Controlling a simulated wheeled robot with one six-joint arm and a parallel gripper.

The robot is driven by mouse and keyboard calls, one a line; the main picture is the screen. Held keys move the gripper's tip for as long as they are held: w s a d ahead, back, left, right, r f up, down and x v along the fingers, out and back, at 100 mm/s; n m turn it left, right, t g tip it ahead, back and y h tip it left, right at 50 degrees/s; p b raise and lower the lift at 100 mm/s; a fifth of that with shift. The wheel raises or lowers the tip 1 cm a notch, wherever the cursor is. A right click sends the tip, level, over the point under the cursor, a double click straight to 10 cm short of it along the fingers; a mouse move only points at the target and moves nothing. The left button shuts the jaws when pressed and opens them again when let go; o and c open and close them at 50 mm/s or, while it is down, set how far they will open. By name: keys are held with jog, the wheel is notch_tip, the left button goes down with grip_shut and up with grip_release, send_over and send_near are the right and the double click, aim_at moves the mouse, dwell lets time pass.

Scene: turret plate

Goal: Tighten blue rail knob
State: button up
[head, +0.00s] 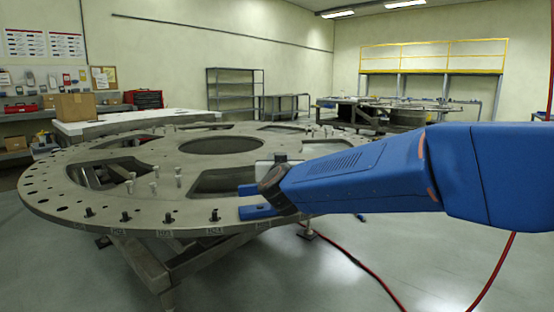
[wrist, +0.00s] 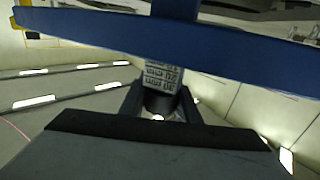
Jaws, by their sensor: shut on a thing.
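In the wrist view a blue rail (wrist: 100,33) crosses the top, slightly tilted. A pale block with millimetre marks (wrist: 161,76) stands below it. A dark round knob (wrist: 159,102) sits at the end of this block. My gripper (wrist: 160,108) has one dark finger on each side of the knob and is shut on it. In the head view my blue arm reaches in from the right to the plate's near rim. Two blue pieces (head: 258,211) show there, but I cannot tell rail from gripper. The knob cannot be made out in the head view.
The large round turret plate (head: 120,200) has openings, rim holes and several dark studs (head: 214,215). Pale pegs (head: 155,188) stand on it to the left. A red hose (head: 365,268) lies on the floor at the right.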

jog(key=shift+s+d+m+g+h, duration=0.1)
jog(key=shift+d+m+g+h, duration=0.45)
jog(key=shift+m+h, duration=1.25)
jog(key=shift+s+d+m+g+h, duration=0.15)
jog(key=shift+d+m+g+h, duration=0.55)
jog(key=shift+h, duration=1.85)
jog(key=shift+s+d+m+g+h, duration=0.15)
jog(key=shift+m+g+h, duration=0.6)
jog(key=shift+m+h, duration=1.3)
jog(key=shift+r, duration=0.1)
jog(key=o, duration=1)
jog(key=shift+o, duration=0.2)
jog(key=v, duration=1.7)
jog(key=shift+a, duration=0.25)
